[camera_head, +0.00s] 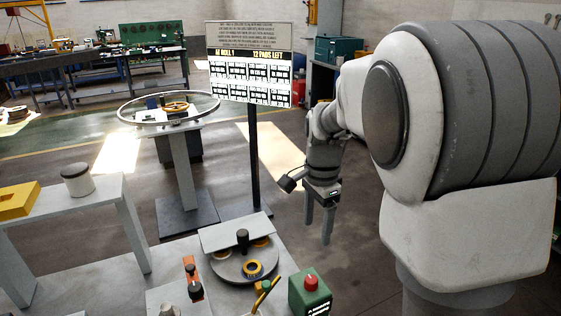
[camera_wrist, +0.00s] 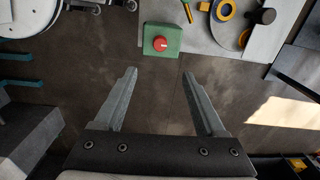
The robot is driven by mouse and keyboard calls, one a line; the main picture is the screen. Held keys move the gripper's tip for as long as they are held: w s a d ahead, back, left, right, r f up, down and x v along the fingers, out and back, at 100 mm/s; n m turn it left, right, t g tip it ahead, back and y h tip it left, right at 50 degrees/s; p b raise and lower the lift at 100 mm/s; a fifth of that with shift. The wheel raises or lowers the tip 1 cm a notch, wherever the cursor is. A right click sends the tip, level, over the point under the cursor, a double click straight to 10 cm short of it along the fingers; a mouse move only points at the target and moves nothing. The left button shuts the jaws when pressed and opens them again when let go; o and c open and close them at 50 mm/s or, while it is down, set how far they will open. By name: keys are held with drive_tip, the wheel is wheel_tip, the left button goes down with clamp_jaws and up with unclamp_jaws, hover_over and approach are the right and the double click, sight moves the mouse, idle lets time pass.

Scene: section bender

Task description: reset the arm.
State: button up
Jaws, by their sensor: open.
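My gripper (camera_head: 319,228) hangs at the end of my arm, right of the machine table, with its fingers pointing down. In the wrist view my gripper (camera_wrist: 162,100) shows two grey fingers spread wide, with only bare floor between them. It is open and empty and touches nothing that I can see. My arm fills the right side of the head view, and its links fold down to the gripper.
A green box with a red button (camera_head: 311,282) stands on the machine table's near right corner; it also shows in the wrist view (camera_wrist: 161,42). A round plate (camera_head: 243,267) with rollers lies left of it. A sign (camera_head: 249,78) stands behind on a post. Floor around the gripper is clear.

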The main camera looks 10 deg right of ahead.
drive_tip(key=s+r+n+t, duration=0.2)
drive_tip(key=s+r+n, duration=0.2)
drive_tip(key=s+n, duration=0.3)
drive_tip(key=s+r+n+t, duration=0.3)
drive_tip(key=s+n, duration=0.4)
drive_tip(key=s, duration=0.6)
drive_tip(key=shift+r+t, duration=0.3)
drive_tip(key=shift+r, duration=0.35)
drive_tip(key=shift+a, duration=0.1)
